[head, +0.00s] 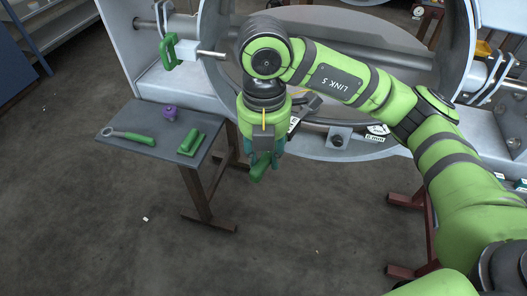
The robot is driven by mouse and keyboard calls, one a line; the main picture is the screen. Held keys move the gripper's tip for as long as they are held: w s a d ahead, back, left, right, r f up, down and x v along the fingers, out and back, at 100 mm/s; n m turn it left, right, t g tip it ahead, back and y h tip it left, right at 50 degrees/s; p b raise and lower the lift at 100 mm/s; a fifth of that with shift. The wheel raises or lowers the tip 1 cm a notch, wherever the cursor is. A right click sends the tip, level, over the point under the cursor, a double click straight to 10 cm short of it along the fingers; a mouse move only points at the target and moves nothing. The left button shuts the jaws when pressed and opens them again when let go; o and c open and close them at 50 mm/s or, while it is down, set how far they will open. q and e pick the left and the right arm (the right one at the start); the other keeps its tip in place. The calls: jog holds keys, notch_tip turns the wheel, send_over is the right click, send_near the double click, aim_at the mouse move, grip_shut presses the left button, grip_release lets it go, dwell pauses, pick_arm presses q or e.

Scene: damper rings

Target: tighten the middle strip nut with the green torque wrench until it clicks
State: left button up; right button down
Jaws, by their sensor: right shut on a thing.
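My right gripper (264,152) points down in front of the big grey ring, left of the picture's centre. It is shut on a green thing (258,172), whose lower end sticks out below the fingers. The fingers hide the rest, so I cannot tell whether it is the green torque wrench. A wrench with a green handle and grey ring head (127,136) lies on the small side table. A nut on a small block (337,139) shows on the ring's lower strip, right of the gripper and apart from it. I cannot tell if it is the middle one. My left gripper is out of view.
The small grey table (160,151) also carries a purple knob-like piece (170,113) and a green block-like piece (192,142). A green clamp (170,50) sits by a rod at the ring's left. The large grey ring (310,150) stands close behind the gripper. The floor in front is mostly clear.

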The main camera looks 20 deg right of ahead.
jog(key=shift+w+d+r, duration=0.1)
jog(key=shift+r, duration=0.1)
jog(key=shift+r, duration=0.35)
jog(key=shift+r+p, duration=0.2)
jog(key=shift+p, duration=0.1)
dwell(0.3)
jog(key=shift+r, duration=0.15)
jog(key=shift+r+p, duration=1.05)
jog(key=shift+r, duration=0.45)
